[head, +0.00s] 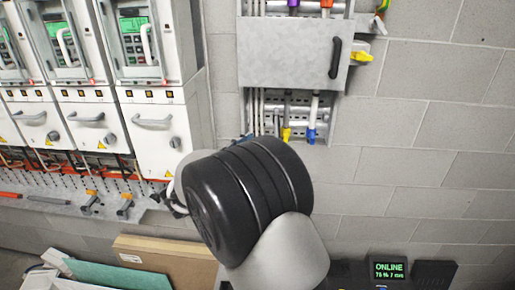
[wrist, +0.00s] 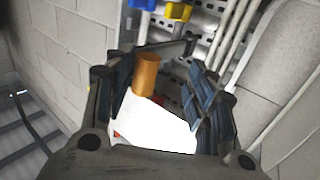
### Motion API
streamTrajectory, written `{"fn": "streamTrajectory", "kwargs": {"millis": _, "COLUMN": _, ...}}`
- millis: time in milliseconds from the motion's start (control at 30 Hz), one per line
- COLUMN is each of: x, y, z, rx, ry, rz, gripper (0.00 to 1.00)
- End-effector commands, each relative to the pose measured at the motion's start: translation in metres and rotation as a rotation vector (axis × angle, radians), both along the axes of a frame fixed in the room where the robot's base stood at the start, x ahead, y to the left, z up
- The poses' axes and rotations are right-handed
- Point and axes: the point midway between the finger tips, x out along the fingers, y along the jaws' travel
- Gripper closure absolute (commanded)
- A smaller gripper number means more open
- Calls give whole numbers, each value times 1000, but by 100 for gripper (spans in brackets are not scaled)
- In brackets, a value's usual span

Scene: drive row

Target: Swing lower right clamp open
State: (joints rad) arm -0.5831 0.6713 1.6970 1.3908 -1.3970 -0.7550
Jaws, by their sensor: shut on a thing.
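My gripper (wrist: 163,98) shows in the wrist view with dark ribbed fingers to either side. An orange-brown cylindrical handle (wrist: 146,75) lies between them, close to the left finger, with a bright white surface (wrist: 160,125) beside it. I take the handle as part of the lower right clamp. In the head view the dark fingertips (head: 174,203) show beside the right end of the ledge under the cabinets, and my wrist hides what they hold. Two orange-handled clamps (head: 90,200) (head: 125,205) show on that ledge to the left.
White drive cabinets (head: 160,135) stand at the left. A grey cable box (head: 290,55) with yellow and blue cable ends (head: 287,134) hangs above my wrist. Boards (head: 165,255) lean below. A dark console with a green display (head: 388,270) is at the lower right.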

Motion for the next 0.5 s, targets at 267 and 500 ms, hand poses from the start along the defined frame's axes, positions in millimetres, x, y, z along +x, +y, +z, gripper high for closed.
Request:
{"fn": "streamTrajectory", "kwargs": {"millis": 267, "x": -43, "y": 39, "z": 1, "rx": 1, "ry": -1, "rz": 4, "gripper": 59}}
{"fn": "streamTrajectory", "kwargs": {"millis": 500, "x": -76, "y": 66, "z": 0, "rx": 1, "ry": 1, "rz": -2, "gripper": 59}}
